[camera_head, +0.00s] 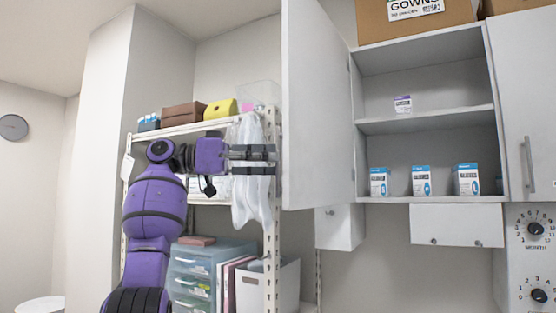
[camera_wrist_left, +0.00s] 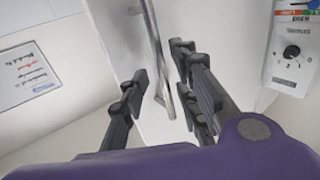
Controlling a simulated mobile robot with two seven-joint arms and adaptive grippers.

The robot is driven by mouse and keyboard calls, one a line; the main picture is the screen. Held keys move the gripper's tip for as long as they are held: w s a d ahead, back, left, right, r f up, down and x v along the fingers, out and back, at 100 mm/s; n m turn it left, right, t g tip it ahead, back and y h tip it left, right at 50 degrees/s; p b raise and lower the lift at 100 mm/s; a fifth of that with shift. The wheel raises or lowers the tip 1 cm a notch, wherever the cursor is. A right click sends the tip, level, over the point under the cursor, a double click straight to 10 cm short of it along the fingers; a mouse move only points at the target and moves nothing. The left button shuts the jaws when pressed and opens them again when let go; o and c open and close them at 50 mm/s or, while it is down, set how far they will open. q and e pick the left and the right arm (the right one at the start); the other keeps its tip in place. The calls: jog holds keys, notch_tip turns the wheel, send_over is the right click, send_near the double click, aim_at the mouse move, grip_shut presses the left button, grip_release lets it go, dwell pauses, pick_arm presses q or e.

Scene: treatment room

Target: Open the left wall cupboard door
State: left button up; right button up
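The left wall cupboard door (camera_head: 318,115) is light grey and stands wide open, swung out to the left of its cupboard (camera_head: 424,122). Its outer face and long bar handle (camera_wrist_left: 153,45) show in the left wrist view; the handle is hidden in the head view. My left gripper (camera_head: 274,161) is just left of the door's free edge. In the left wrist view my left gripper (camera_wrist_left: 163,78) has its fingers apart, with the lower end of the handle between or just beyond them. I cannot tell whether they touch it. My right gripper is not in view.
A gowns carton (camera_head: 412,20) sits on top. A storage rack (camera_head: 271,230) with a hanging clear bag (camera_head: 250,200) is close behind my left arm.

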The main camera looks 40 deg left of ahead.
pick_arm(q)
jog(key=v, duration=0.9)
